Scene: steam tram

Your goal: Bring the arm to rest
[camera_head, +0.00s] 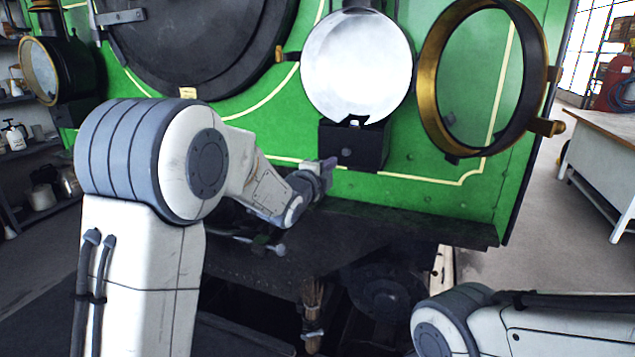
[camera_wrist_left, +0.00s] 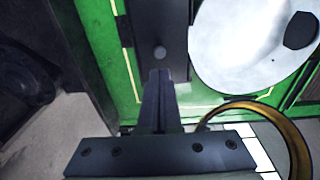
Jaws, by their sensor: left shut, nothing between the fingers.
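My left arm comes in from the left in the head view and reaches toward the green tram front (camera_head: 460,190). Its gripper (camera_head: 330,165) is small there and sits just left of the dark bracket (camera_head: 352,148) under the round silver disc (camera_head: 356,65). In the left wrist view my left gripper (camera_wrist_left: 158,85) has its fingers together with nothing between them, close to the dark bracket (camera_wrist_left: 158,30). I cannot tell whether it touches the bracket. My right arm shows at the bottom right of the head view; its gripper is out of the picture.
A brass ring (camera_head: 432,90) stands open on the tram front, right of the disc. A brass-rimmed lamp (camera_head: 40,72) is at the far left. A white workbench (camera_head: 605,140) stands at the right, with bare floor between it and the tram. Shelves (camera_head: 40,150) line the left.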

